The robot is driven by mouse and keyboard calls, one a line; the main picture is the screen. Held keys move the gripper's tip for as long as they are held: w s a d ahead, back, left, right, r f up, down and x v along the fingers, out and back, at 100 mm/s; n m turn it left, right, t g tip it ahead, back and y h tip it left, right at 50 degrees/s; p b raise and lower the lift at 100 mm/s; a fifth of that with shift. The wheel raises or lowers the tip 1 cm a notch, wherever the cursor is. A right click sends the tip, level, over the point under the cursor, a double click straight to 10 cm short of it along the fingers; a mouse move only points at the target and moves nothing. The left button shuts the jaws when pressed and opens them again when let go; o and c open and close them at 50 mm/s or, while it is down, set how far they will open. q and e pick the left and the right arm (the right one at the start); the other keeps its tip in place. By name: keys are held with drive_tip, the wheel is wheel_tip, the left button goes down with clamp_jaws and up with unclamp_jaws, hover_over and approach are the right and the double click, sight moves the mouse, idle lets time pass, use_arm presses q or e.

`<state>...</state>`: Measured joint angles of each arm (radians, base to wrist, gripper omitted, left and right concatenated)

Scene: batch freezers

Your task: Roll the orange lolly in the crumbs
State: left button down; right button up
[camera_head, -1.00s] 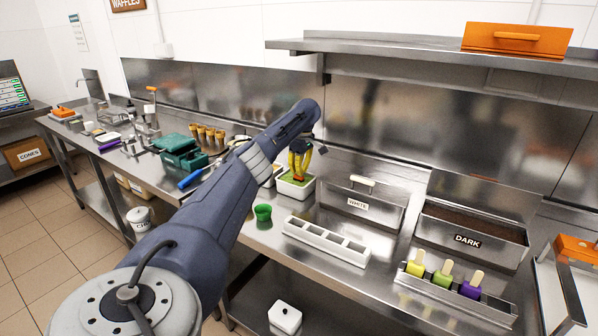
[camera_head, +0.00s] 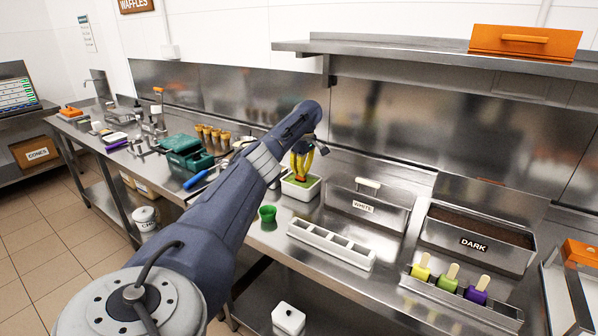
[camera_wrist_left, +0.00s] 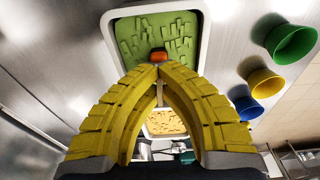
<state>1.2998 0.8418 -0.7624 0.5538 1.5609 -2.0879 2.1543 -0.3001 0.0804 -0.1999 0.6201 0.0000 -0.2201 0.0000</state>
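My left gripper (camera_head: 300,179) has yellow fingers pointing down over a white tub (camera_head: 312,192) of green crumbs. In the left wrist view its fingertips (camera_wrist_left: 159,70) meet at the orange lolly (camera_wrist_left: 158,56), and a thin pale piece like the stick shows between the fingers. The lolly is over the near part of the green crumbs (camera_wrist_left: 141,45), inside the tub's rim (camera_wrist_left: 204,35). I cannot tell whether it touches the crumbs or is just above them. The fingers hide most of the lolly in the head view. My right gripper is not in view.
A white slotted holder (camera_head: 330,246) stands in front, empty. Yellow, green and purple lollies (camera_head: 450,278) stand in a rack at right, before the DARK trough (camera_head: 473,246). A green cup (camera_head: 267,216) is close by. A second tub of tan crumbs (camera_wrist_left: 165,123) shows in the wrist view.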

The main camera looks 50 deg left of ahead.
use_arm(q)
drive_tip(key=shift+w+d, duration=0.25)
drive_tip(key=shift+d, duration=0.7)
drive_tip(key=shift+s+a, duration=0.25)
drive_tip(key=shift+a, duration=0.5)
drive_tip(key=shift+r, duration=2.9)
drive_tip(key=shift+r, duration=0.1)
drive_tip(key=shift+r, duration=2.45)
